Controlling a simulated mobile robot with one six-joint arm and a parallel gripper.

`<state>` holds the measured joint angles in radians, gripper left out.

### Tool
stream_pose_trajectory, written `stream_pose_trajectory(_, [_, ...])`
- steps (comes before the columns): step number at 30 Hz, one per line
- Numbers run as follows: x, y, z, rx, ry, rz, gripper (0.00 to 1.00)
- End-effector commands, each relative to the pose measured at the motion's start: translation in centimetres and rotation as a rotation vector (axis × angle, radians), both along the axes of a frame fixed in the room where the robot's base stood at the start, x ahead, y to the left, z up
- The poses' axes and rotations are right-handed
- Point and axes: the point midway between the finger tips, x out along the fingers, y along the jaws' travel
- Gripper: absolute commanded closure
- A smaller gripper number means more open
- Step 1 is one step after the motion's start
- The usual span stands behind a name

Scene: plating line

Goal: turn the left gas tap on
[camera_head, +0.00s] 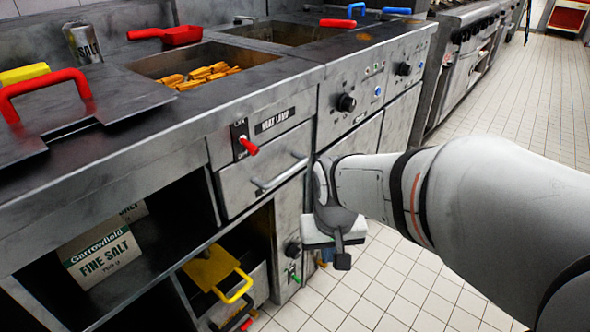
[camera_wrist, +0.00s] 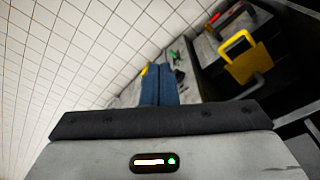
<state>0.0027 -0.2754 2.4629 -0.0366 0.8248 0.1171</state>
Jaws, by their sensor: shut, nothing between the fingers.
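No tap is labelled as the left gas tap. Low on the panel at the right of the open cabinet, a small green lever (camera_head: 295,277) shows below a dark round knob (camera_head: 292,249). A green piece also shows in the wrist view (camera_wrist: 174,54). A small yellow piece (camera_wrist: 145,70) shows just left of my fingers in the wrist view. My gripper (camera_head: 342,262) hangs in front of the lower fronts, right of the green lever and apart from it. In the wrist view its blue fingers (camera_wrist: 158,84) are together and empty, hiding part of the panel.
A red switch lever (camera_head: 249,146) and drawer handle (camera_head: 280,175) stick out above. Fryer knobs (camera_head: 346,102) sit higher right. The tiled floor (camera_head: 400,285) is clear.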

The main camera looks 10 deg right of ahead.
Motion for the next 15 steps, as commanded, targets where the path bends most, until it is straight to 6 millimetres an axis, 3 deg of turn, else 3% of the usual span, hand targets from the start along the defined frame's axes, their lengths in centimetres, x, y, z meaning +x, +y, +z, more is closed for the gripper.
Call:
stream_pose_trajectory(8, [12.9,-5.8,-2.7,-0.033,-0.181,-0.304,1.00])
stream_pose_trajectory(15, [22.8,-12.2,-8.1,0.026,-0.363,-0.550,1.00])
